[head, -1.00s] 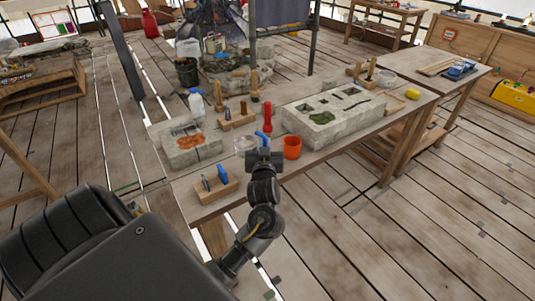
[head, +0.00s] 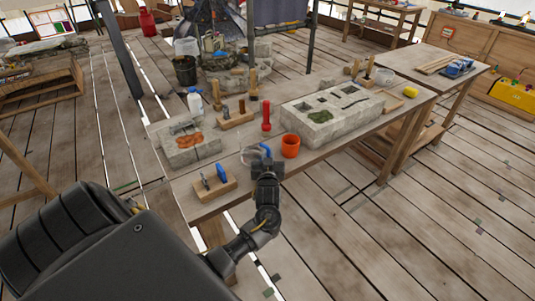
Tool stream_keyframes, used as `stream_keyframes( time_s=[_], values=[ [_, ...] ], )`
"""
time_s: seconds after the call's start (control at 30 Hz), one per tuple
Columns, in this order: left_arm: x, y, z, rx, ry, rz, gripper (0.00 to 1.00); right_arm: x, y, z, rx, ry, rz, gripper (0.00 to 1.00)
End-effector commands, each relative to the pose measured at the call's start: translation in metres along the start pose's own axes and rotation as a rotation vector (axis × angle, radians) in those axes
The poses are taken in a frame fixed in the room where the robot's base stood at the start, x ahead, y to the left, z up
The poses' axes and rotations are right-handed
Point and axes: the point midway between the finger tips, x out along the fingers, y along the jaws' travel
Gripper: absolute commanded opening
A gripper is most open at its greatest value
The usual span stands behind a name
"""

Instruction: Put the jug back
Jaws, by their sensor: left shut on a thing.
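A clear, see-through jug (head: 249,156) is over the near part of the work table (head: 330,158), left of the orange cup. My left gripper (head: 266,154) is shut on the jug at its right side, where a blue part shows. The gripper hides part of the jug. I cannot tell whether the jug touches the table top or hangs just above it. My right gripper is not in view.
An orange cup (head: 290,146) stands close on the right, with a red tool (head: 266,115) behind. A wooden block with blue-handled tools (head: 215,183) is at the near left edge. Stone blocks stand left (head: 190,150) and right (head: 330,115).

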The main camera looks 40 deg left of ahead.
Motion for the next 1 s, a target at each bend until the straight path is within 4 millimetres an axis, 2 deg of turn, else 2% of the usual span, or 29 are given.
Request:
stream_keyframes(
  time_s=[0.27, 0.3, 0.47, 0.8, 1.0],
  values=[
    [0.0, 0.0, 0.003, 0.0, 0.002, 0.0, 0.0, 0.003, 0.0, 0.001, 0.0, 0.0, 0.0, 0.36],
    [0.0, 0.0, 0.004, 0.0, 0.0, 0.0, 0.13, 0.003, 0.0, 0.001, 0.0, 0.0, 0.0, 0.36],
    [0.0, 0.0, 0.003, 0.001, 0.0, 0.0, 0.34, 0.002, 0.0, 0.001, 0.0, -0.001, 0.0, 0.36],
    [-0.001, 0.0, -0.002, 0.0, 0.001, 0.0, 0.34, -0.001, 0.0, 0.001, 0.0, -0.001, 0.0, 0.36],
    [-0.034, 0.0, 0.002, -0.002, -0.002, 0.001, 0.34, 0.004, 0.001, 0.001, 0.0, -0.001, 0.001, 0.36]
  ],
)
